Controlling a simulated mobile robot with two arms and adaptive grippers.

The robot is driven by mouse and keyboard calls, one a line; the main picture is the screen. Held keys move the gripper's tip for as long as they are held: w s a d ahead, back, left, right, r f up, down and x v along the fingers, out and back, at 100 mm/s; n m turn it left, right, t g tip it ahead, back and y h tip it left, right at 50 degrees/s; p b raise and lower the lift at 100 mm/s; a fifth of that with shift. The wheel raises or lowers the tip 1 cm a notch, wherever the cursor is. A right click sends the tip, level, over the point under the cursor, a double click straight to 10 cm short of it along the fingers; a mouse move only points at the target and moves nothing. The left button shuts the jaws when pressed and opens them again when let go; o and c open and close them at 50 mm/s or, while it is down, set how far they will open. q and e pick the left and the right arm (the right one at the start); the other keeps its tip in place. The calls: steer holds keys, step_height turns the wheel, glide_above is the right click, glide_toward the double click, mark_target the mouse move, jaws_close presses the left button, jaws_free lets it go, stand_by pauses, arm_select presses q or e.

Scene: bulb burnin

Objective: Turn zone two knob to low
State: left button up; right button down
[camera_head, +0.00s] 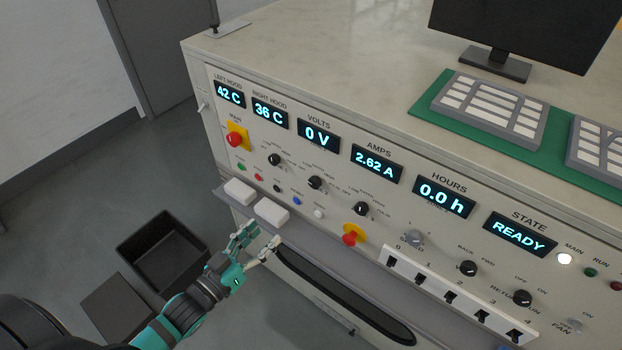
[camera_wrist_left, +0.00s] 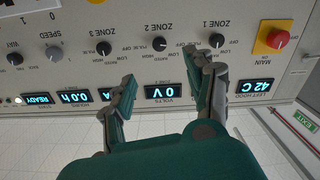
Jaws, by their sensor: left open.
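The zone two knob (camera_head: 315,182) is a small black dial in the middle of a row of three on the cream front panel. In the left wrist view, which shows the panel upside down, the zone two knob (camera_wrist_left: 160,45) lies ahead between my fingertips, under the ZONE 2 label. Its exact setting is too small to read. My left gripper (camera_head: 258,240) is open and empty, in front of the panel and below the knob row, apart from the knob. Its two fingers also show in the left wrist view (camera_wrist_left: 163,68). My right gripper is not in view.
The zone one knob (camera_wrist_left: 217,40) and zone three knob (camera_wrist_left: 102,48) flank the zone two knob. A red main button (camera_head: 235,139) and a red-yellow button (camera_head: 351,236) are on the panel. White blocks (camera_head: 271,211) sit on a ledge below. A black bin (camera_head: 134,254) stands on the floor.

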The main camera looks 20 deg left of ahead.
mark_target(312, 185)
arm_select(q)
steer(key=p+x, duration=0.1)
steer(key=x, duration=0.4)
steer(key=p+x, duration=0.1)
steer(key=x, duration=1.1)
steer(key=shift+w+d+r+p, duration=0.15)
steer(key=shift+d+r+p, duration=0.05)
steer(key=shift+r+p, duration=0.2)
steer(key=shift+c, duration=0.3)
jaws_close()
